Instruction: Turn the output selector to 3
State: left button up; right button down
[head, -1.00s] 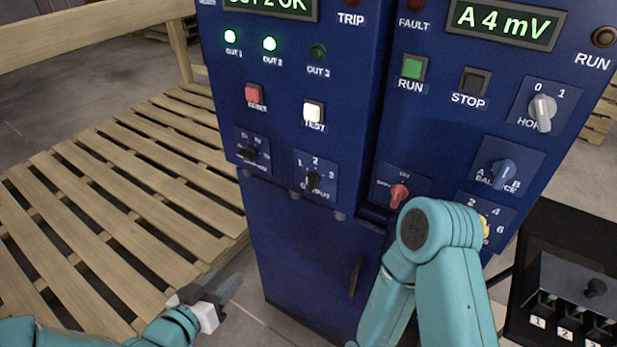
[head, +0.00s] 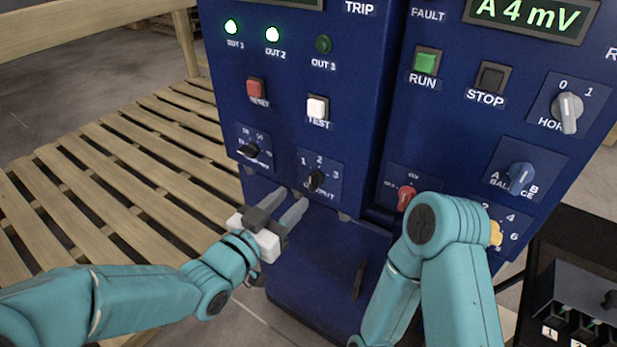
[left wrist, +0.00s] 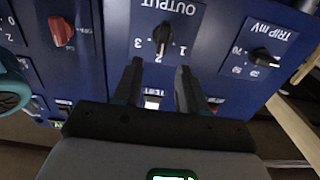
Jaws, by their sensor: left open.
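The output selector (head: 317,180) is a small black knob on a dark blue plate marked 1, 2 and 3, low on the left blue cabinet. It also shows upside down in the left wrist view (left wrist: 162,38), where its pointer appears to be at 2. My left gripper (head: 290,196) is open and empty, just left of and below the knob in the head view. In the left wrist view its two fingers (left wrist: 160,70) point at the knob, with the knob centred ahead of the gap between them. My right arm shows, but its gripper is hidden.
The trip mV knob (head: 248,150) is left of the selector, and a red knob (head: 406,197) is to its right. Reset (head: 256,90) and test (head: 318,107) buttons sit above. The out 1 and out 2 lamps are lit green; out 3 (head: 323,44) is dark.

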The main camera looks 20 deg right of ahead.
aim_at(310, 180)
pick_arm(q)
jog(key=p+x, duration=0.1)
jog(key=x, duration=0.5)
jog(key=shift+w+d+f, duration=0.1)
jog(key=shift+w+d, duration=0.1)
jog(key=shift+w, duration=0.05)
jog(key=shift+w+d, duration=0.2)
jog(key=shift+d, duration=0.1)
jog(key=shift+w, duration=0.15)
jog(key=shift+c, duration=0.3)
